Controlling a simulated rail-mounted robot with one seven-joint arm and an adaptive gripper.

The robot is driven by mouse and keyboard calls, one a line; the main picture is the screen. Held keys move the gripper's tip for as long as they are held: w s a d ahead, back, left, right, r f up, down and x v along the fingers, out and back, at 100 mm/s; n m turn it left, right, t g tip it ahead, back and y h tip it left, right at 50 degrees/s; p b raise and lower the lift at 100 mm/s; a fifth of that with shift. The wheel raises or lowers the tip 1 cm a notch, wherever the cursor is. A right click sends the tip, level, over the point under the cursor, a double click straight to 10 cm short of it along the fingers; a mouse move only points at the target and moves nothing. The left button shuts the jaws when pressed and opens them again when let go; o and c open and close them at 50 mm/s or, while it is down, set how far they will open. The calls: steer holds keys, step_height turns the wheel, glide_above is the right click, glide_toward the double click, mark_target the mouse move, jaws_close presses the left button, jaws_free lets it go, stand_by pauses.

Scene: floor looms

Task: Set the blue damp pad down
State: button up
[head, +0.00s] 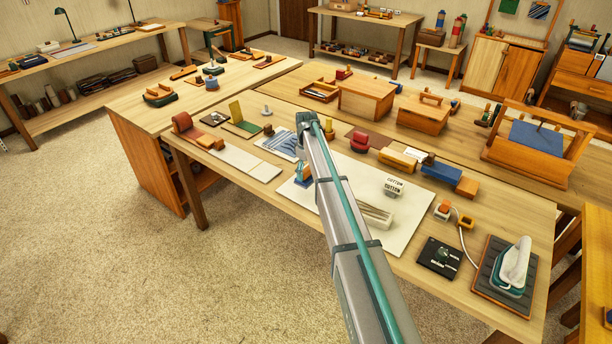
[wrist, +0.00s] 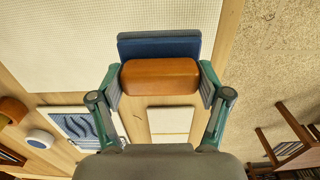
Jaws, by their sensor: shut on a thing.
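The blue damp pad (wrist: 160,46) has a rounded brown wooden handle (wrist: 159,76). My gripper (wrist: 159,84) is shut on the handle, one finger at each end, in the wrist view. The blue part lies beyond the handle, over the edge of a white woven mat (wrist: 75,40). In the head view the pad (head: 302,173) shows small beside my arm, near the front edge of the long table, and my arm hides part of it. The mat also shows in the head view (head: 395,238). I cannot tell whether the pad touches the mat or hangs just above it.
Cotton-labelled blocks (head: 394,186) and a pale ridged block (head: 376,216) stand on the mat. A wavy blue-and-white cloth (head: 281,145) lies left of it, with a pale board (head: 256,167).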

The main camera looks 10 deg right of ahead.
mark_target(306, 177)
steer(key=shift+w+f, duration=0.3)
steer(key=shift+w, duration=0.05)
step_height(306, 177, down, 3)
steer(key=shift+w+r+p, duration=0.1)
steer(key=shift+p, duration=1.15)
steer(key=shift+f, duration=0.35)
steer(key=shift+f, duration=0.15)
steer(key=o, duration=1)
step_height(306, 177, up, 12)
steer(key=b, duration=0.4)
steer(key=shift+r+b, duration=0.2)
steer(key=shift+b, duration=0.1)
